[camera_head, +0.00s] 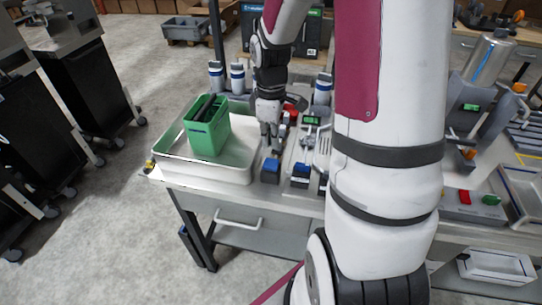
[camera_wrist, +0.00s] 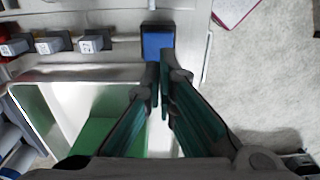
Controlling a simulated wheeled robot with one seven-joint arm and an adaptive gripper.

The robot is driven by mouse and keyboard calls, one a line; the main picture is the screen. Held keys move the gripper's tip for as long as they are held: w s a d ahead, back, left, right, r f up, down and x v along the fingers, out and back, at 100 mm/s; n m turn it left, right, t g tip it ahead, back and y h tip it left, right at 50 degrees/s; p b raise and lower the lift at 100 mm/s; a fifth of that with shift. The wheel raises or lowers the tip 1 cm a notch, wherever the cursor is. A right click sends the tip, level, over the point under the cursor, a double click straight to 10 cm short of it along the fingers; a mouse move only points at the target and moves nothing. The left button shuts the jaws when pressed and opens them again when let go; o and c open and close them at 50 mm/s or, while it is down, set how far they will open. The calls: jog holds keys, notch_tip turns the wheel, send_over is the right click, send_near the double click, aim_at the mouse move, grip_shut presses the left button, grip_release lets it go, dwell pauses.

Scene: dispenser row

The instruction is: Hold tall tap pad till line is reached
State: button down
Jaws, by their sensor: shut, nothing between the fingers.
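My gripper (camera_head: 269,138) points down over the table at the left end of the row, with its fingers together and nothing between them. A blue pad on a dark block (camera_head: 270,166) is just below the fingertips. In the wrist view the same blue pad (camera_wrist: 158,46) lies just beyond the fingertips (camera_wrist: 163,80), which overlap its near edge; I cannot tell whether they touch it. My arm hides part of the row. Neither the tall tap nor a fill line can be clearly made out.
A white tray (camera_head: 246,178) holding a green container (camera_head: 207,128) stands left of the pads. White bottles with blue bands (camera_head: 237,77) stand behind. Red and green buttons (camera_head: 490,200) are at the right.

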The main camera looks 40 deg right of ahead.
aim_at(271, 164)
notch_tip(271, 164, down, 7)
jog(key=shift+r, duration=0.2)
dwell(0.3)
jog(key=shift+f, duration=0.1)
jog(key=shift+s+f, duration=0.15)
jog(key=shift+f, duration=0.95)
jog(key=shift+a, duration=0.1)
notch_tip(271, 164, up, 14)
jog(key=p, duration=0.2)
jog(key=shift+r, duration=0.2)
dwell(0.6)
